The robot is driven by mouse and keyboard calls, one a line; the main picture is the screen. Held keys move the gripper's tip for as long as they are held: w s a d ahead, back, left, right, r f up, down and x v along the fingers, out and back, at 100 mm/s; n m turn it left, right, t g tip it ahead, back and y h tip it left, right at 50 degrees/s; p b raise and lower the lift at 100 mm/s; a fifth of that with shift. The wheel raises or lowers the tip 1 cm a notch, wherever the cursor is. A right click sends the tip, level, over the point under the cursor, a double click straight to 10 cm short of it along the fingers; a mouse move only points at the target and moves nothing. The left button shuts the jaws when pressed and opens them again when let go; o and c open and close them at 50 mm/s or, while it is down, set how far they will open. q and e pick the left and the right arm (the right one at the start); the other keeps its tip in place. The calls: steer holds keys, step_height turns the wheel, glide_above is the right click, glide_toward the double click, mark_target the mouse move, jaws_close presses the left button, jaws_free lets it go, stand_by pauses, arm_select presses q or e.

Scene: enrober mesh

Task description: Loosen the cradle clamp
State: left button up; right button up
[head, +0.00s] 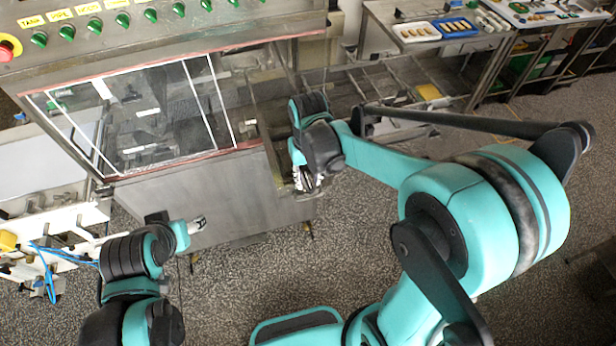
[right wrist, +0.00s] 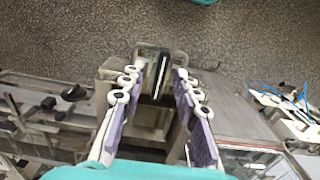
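My right gripper (head: 306,182) is at the right end of the steel machine, pointing down. In the right wrist view its two fingers (right wrist: 158,92) stand wide apart. Between their tips is an upright dark lever with a pale edge (right wrist: 161,74), set in a metal bracket (right wrist: 177,57). It looks like the cradle clamp; gaps show on both sides of it, and I cannot tell whether anything touches. In the head view the right gripper and wrist hide the clamp. My left gripper (head: 197,225) is in front of the machine's lower panel, too small to read.
The steel machine (head: 215,200) has a clear sloping cover (head: 150,110) and a control panel with green knobs (head: 110,20). A mesh conveyor frame (head: 385,80) runs right. A bench with trays (head: 417,32) stands behind. The speckled floor (head: 260,275) in front is open.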

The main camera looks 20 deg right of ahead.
jaws_close()
